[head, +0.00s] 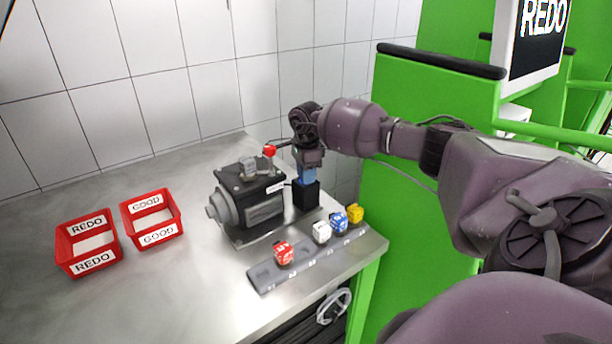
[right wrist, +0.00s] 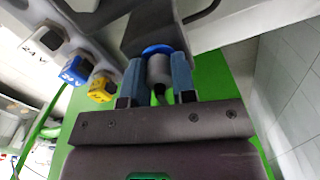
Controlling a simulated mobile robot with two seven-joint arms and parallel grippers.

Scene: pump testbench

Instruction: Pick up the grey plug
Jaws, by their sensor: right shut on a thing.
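My right gripper (head: 307,175) points down at the black block (head: 306,197) beside the pump, at the back of the bench. In the right wrist view its two blue fingers (right wrist: 158,75) are shut on the grey plug (right wrist: 158,68), one on each side. The plug has a dark cable end towards my gripper. Its other end meets a blue ring (right wrist: 157,50) at the black block, so it appears still seated there. In the head view the plug is hidden by the fingers. My left gripper is not in view.
The pump (head: 250,200) stands close left of my gripper. In front, a grey rack (head: 262,275) holds red (head: 284,253), white (head: 321,232), blue (head: 338,221) and yellow (head: 355,213) plugs. Red REDO (head: 87,257) and GOOD (head: 153,228) bins stand left. The front bench is clear.

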